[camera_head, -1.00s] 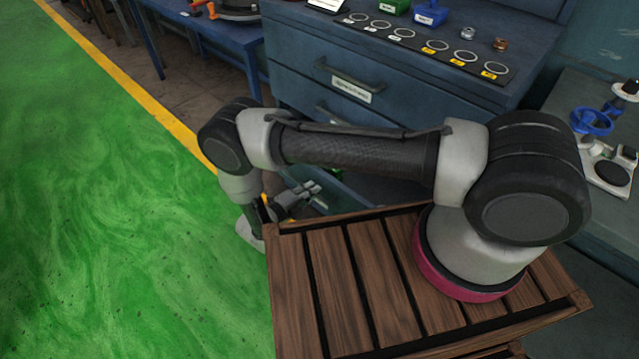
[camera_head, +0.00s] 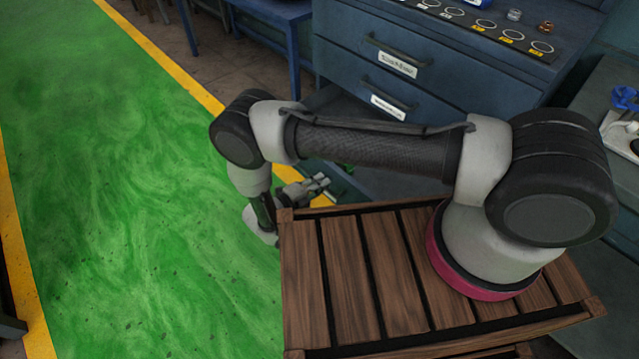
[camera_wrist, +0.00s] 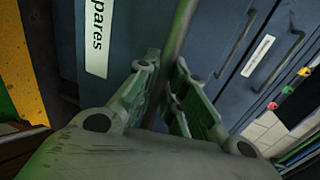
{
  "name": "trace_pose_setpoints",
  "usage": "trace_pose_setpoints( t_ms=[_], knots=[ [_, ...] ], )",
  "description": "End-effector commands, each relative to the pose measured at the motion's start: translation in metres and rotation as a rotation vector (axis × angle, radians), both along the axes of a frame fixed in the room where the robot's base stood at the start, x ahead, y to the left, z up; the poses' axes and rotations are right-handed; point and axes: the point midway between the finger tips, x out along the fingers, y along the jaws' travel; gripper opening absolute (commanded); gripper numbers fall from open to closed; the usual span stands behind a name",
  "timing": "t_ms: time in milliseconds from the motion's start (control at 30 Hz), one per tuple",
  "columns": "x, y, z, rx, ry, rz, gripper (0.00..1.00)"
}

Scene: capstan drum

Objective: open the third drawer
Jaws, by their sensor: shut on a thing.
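The blue drawer cabinet (camera_head: 345,65) stands beyond my arm. Its two upper drawers look shut, with bar handles and white labels (camera_head: 398,64). My gripper (camera_head: 318,182) is low, beside the cabinet front and below these drawers. In the wrist view its green-grey fingers (camera_wrist: 172,95) are shut around a dark bar handle (camera_wrist: 183,30). The handle belongs to a blue drawer front (camera_wrist: 125,35) whose label (camera_wrist: 97,38) ends in "pares". In the head view this drawer (camera_head: 350,188) appears pulled out, with a green thing partly showing; my arm hides most of it.
A blue table (camera_head: 270,12) stands left of the cabinet. Green floor (camera_head: 140,190) with a yellow line lies clear at the left. A grey bench (camera_head: 600,95) with blue items is at the right. My slatted wooden top lies close to the gripper.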

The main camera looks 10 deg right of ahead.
Motion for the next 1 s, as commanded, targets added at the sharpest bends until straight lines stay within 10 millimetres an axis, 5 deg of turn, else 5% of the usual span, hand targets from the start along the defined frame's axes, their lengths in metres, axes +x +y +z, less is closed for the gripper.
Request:
trace_pose_setpoints(
  t_ms=[500, 533, 633, 1000],
  knots=[
    [0.0007, 0.0012, -0.0003, 0.003, 0.0, 0.003, 0.0],
    [0.0007, 0.0013, -0.0003, 0.003, 0.0, 0.003, 0.15],
    [0.0006, 0.0012, -0.0002, 0.002, 0.0, 0.002, 0.33],
    [-0.0015, 0.0033, 0.0006, 0.002, -0.001, 0.002, 0.34]
  ],
)
